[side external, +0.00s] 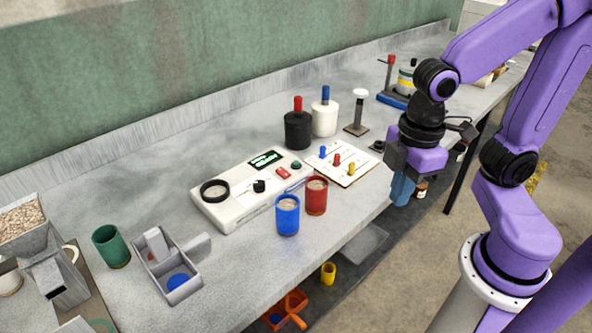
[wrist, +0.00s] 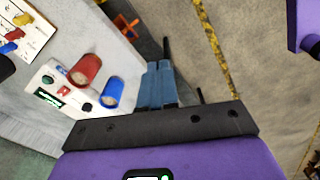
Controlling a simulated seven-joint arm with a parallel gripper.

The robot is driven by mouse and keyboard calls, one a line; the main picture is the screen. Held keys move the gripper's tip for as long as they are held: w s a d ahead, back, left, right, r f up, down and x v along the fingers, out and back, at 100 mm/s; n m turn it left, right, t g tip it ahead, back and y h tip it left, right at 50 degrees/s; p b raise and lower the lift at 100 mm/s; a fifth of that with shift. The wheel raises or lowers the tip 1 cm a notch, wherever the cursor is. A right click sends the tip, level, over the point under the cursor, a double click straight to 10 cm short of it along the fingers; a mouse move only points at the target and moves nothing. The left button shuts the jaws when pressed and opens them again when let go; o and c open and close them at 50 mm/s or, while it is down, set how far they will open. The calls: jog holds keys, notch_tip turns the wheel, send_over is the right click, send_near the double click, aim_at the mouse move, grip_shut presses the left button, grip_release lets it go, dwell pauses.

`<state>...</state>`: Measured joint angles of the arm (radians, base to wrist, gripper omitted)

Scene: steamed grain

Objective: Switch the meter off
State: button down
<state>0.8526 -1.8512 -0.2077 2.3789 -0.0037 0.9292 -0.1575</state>
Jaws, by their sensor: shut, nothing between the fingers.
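The meter (side external: 240,210) is a white box on the bench, with a lit green display (side external: 267,159), a small red switch (side external: 283,174), a dark green button (side external: 296,165), a black knob (side external: 259,186) and a black ring (side external: 214,191). In the wrist view part of the meter (wrist: 78,79) shows at the left, with the display (wrist: 47,97) and the red switch (wrist: 63,91). My gripper (side external: 402,192) has blue fingers that are shut and empty. It points down off the bench's front edge, right of the meter and apart from it. Its fingers show centrally in the wrist view (wrist: 160,68).
A red cup (side external: 316,200) and a blue cup (side external: 287,220) stand in front of the meter. A board with coloured pegs (side external: 343,171) lies right of it. Black (side external: 297,135) and white (side external: 325,121) bottles stand behind. A green cup (side external: 109,249) and grey tray (side external: 181,292) are left.

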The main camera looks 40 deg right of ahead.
jog(key=w+a+r+n, duration=0.1)
jog(key=w+a, duration=0.2)
jog(key=w, duration=0.6)
jog(key=n+t, duration=0.1)
jog(key=n, duration=0.3)
send_over(281, 170)
jog(key=s, duration=0.2)
jog(key=shift+w+f, duration=0.15)
jog(key=shift+f, duration=0.1)
jog(key=shift+f, duration=0.1)
jog(key=f, duration=0.4)
jog(key=w+f, duration=0.1)
jog(key=f, duration=0.8)
jog(key=shift+w+a+f, duration=0.1)
jog(key=shift+w+f, duration=0.2)
jog(key=shift+f, duration=0.1)
jog(key=shift+f, duration=0.25)
jog(key=shift+s, duration=0.1)
jog(key=shift+s+r, duration=0.1)
jog(key=shift+s, duration=0.6)
jog(key=shift+r, duration=0.1)
